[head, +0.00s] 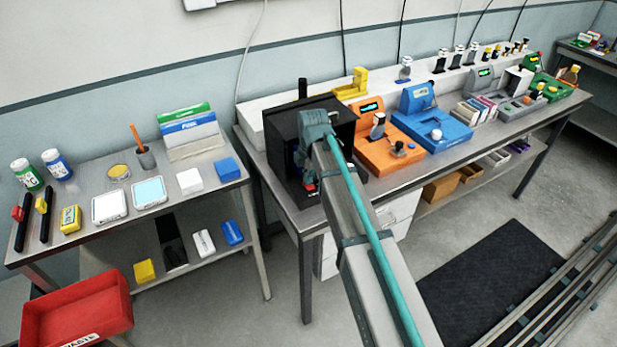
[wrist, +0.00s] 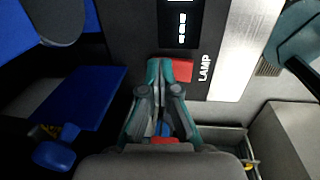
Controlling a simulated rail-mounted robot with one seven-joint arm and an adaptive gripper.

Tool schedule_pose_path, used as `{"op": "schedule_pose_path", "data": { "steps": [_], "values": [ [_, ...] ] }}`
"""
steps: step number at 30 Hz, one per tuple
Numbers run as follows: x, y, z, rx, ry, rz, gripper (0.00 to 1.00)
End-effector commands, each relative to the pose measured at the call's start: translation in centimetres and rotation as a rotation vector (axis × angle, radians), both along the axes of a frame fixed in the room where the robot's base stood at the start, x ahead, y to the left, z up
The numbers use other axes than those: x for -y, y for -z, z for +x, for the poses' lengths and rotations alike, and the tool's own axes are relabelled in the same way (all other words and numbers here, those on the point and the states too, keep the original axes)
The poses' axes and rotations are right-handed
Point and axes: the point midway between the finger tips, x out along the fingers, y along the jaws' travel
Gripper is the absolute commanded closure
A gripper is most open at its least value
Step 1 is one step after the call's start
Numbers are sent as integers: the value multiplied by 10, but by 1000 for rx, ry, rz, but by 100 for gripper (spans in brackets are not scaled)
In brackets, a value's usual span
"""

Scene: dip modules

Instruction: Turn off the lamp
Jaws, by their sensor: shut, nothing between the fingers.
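A red switch (wrist: 183,71) sits on a dark panel in the wrist view, beside the white word LAMP (wrist: 204,68). My gripper (wrist: 158,68) is shut and empty. Its fingertips are at the left side of the red switch and cover part of it; I cannot tell whether they touch it. In the head view the black device (head: 283,127) stands at the left end of the long bench, and my arm hides much of its front. Whether the lamp is lit does not show.
A small display (wrist: 179,24) is above the switch. An orange module (head: 377,152) and a blue module (head: 433,128) stand to the right of the black device. A side table (head: 100,240) with bottles and trays is at the left. A red bin (head: 75,310) is below.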

Motion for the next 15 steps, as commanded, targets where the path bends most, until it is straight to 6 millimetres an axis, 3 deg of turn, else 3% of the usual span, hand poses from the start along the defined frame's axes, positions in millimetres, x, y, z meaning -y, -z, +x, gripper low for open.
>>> {"op": "schedule_pose_path", "data": {
  "steps": [15],
  "values": [
    [8, -2, -13, -3, 0, -1, 100]
  ]
}}
